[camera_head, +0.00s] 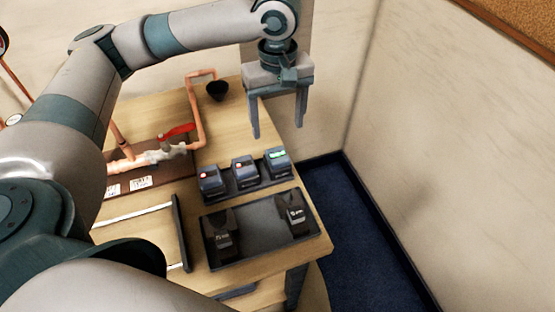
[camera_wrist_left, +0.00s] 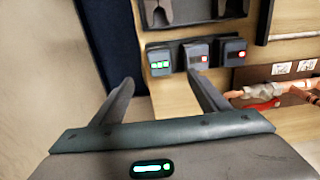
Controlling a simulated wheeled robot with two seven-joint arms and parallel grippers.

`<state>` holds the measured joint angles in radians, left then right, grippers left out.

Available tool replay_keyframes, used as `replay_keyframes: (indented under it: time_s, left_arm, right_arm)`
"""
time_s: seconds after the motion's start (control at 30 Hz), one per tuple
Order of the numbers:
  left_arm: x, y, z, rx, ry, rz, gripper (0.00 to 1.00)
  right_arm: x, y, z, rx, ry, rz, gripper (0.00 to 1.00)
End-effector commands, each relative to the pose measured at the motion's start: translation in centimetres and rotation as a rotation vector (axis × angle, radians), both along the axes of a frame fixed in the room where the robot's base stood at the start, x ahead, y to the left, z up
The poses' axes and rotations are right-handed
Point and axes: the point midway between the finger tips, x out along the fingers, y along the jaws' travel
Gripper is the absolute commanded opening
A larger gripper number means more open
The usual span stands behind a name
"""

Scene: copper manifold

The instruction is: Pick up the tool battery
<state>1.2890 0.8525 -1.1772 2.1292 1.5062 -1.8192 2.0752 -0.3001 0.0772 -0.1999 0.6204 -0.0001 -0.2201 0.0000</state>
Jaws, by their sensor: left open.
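Three dark grey blocky units, which look like tool batteries on chargers, stand in a row on the table. The left unit (camera_head: 211,183) and the middle unit (camera_head: 245,174) show red lights. The right unit (camera_head: 277,162) shows a green light; it is also at the left of the row in the left wrist view (camera_wrist_left: 159,60). My left gripper (camera_head: 278,130) is open and empty, pointing down above and behind the green-lit unit. Its two fingers also show in the left wrist view (camera_wrist_left: 161,84), short of the row. My right gripper is out of view.
A black tray (camera_head: 256,247) in front of the row holds two dark tool-like objects (camera_head: 222,236) (camera_head: 296,214). Copper piping (camera_head: 198,110) with a red handle (camera_head: 177,131) stands to the left. A black cup (camera_head: 217,90) is behind. The wall is close on the right.

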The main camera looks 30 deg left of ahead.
Motion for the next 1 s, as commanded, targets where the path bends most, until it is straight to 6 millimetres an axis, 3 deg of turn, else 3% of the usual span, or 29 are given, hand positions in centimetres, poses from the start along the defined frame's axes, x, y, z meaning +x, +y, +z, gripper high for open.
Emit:
replay_keyframes:
  time_s: [0.2, 0.4, 1.0]
  left_arm:
    - [-0.1, 0.0, -3.8, 0.001, 0.004, 0.0, 0.69]
    - [0.0, 0.0, -5.9, 0.0, 0.001, 0.0, 0.69]
    - [0.0, 0.1, -7.4, 0.001, 0.004, 0.0, 0.69]
  right_arm:
    - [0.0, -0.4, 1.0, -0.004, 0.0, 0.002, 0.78]
    - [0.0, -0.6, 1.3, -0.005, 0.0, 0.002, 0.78]
    - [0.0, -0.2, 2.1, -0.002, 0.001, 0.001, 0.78]
